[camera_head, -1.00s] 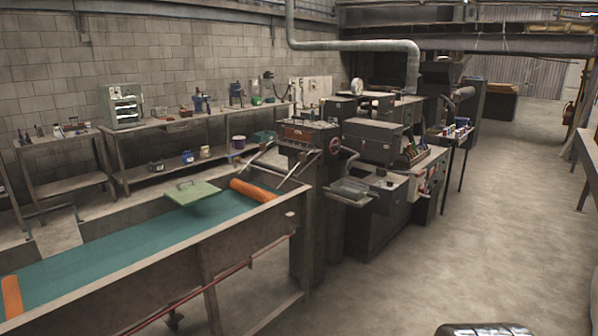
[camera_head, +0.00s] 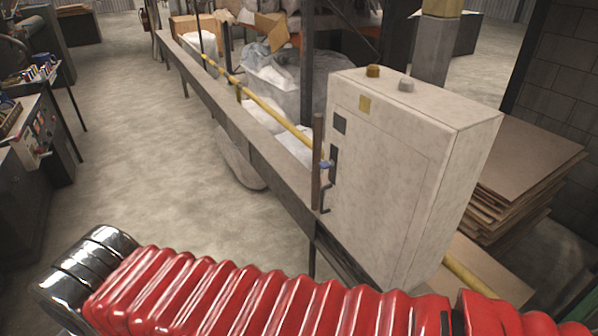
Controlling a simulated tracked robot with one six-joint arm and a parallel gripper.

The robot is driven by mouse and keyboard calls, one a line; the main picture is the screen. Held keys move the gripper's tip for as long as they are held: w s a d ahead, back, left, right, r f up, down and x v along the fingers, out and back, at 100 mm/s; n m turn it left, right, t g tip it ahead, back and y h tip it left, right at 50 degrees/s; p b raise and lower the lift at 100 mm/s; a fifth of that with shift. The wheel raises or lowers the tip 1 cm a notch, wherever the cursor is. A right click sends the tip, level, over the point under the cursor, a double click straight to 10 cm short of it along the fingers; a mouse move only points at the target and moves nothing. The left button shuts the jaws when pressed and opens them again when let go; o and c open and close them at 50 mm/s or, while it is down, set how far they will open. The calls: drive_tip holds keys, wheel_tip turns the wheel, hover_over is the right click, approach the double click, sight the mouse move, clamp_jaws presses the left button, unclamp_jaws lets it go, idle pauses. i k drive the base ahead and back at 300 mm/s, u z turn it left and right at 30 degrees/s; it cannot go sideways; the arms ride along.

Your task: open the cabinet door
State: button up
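A pale, worn metal cabinet (camera_head: 470,150) stands at the right of the head view, behind the long bench rail. Its door (camera_head: 385,180) is the broad front face and looks shut. A dark handle (camera_head: 325,197) sits at the door's left edge, beside an upright brown post. Small dark and yellow plates are on the upper left of the face. My red ribbed arm crosses the bottom of the view, with a chrome joint at its left end. It hides the lower part of the cabinet. My gripper is not in view.
A long narrow bench (camera_head: 245,125) with a yellow pipe (camera_head: 270,112) runs from the back to the cabinet. Stacked brown boards (camera_head: 530,170) lie right of it. White bags (camera_head: 275,85) and boxes are behind. Open concrete floor (camera_head: 150,140) lies left, with machinery (camera_head: 35,130) at the far left.

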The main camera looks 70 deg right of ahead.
sight(391, 158)
drive_tip(key=z, duration=2.7)
drive_tip(key=k, duration=0.6)
drive_tip(key=z, duration=0.2)
drive_tip(key=i, duration=0.5)
